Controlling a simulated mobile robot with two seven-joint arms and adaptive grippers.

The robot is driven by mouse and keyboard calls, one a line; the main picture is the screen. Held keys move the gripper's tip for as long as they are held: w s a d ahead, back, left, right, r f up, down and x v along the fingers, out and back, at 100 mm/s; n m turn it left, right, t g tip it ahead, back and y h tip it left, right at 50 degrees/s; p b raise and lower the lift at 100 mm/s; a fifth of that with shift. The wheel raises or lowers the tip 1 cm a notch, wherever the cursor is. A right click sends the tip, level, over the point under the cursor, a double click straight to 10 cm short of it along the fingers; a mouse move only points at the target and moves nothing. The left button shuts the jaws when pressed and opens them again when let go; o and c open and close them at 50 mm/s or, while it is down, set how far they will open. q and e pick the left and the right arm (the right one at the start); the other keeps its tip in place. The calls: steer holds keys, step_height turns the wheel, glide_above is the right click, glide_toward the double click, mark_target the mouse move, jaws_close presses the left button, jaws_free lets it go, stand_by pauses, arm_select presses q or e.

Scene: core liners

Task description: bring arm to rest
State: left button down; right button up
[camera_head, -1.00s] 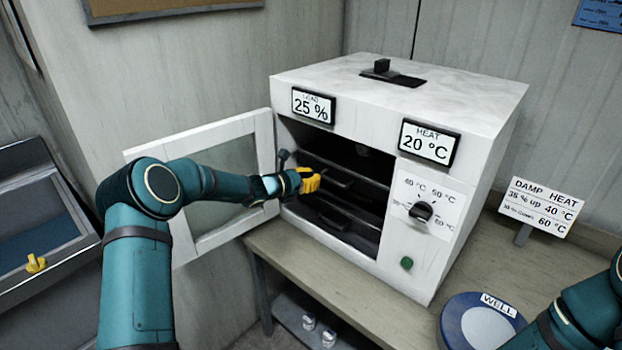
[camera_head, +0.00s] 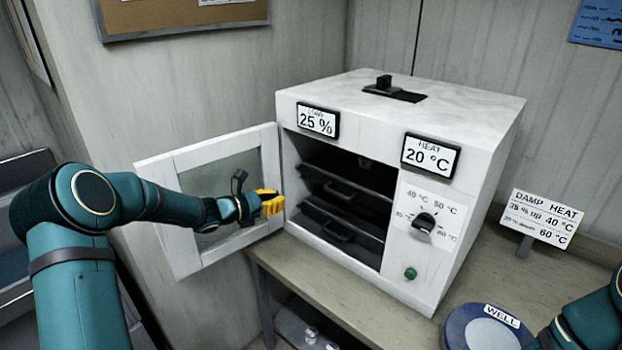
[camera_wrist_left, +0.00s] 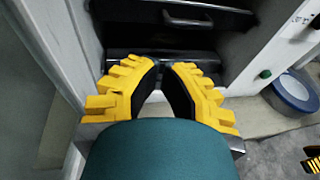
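My left gripper (camera_head: 270,203) is in front of the oven's open door, left of the oven's mouth, with its yellow fingers toward the oven. In the left wrist view its fingers (camera_wrist_left: 162,68) have a narrow empty gap between them that narrows at the tips. It is slightly open and holds nothing. The white oven (camera_head: 455,105) stands on the bench with its glazed door (camera_head: 180,260) swung open to the left. Dark trays (camera_head: 340,232) with handles sit inside. My right arm (camera_head: 590,325) shows at the lower right; its gripper is outside the head view.
A damp heat sign (camera_head: 540,218) and a round blue well (camera_head: 462,318) stand on the bench (camera_head: 395,312), right of the oven. A pinboard (camera_head: 170,18) hangs on the left wall. A small yellow and black piece (camera_wrist_left: 312,160) at the left wrist view's right edge is unclear.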

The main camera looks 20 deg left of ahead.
arm_select(q)
steer(key=s+d+f+m+g+y, duration=0.1)
steer(key=s+d+f+m+g, duration=0.4)
steer(key=f, duration=0.4)
steer(key=s+d+f+m+g+y, duration=0.1)
steer(key=s+d+f+m+g, duration=0.25)
steer(key=s+d+f, duration=0.55)
steer(key=s+d+f+m+g+y+b, duration=0.1)
steer(key=s+d+f+m, duration=0.3)
steer(key=s+m, duration=0.5)
steer(key=s+d+f+m+g+y+b, duration=0.1)
steer(key=s+d+f+m, duration=0.2)
steer(key=s+f+m, duration=0.4)
steer(key=s+m, duration=0.1)
steer(key=m, duration=0.2)
steer(key=shift+s+d+y, duration=0.35)
steer(key=shift+s+y, duration=0.05)
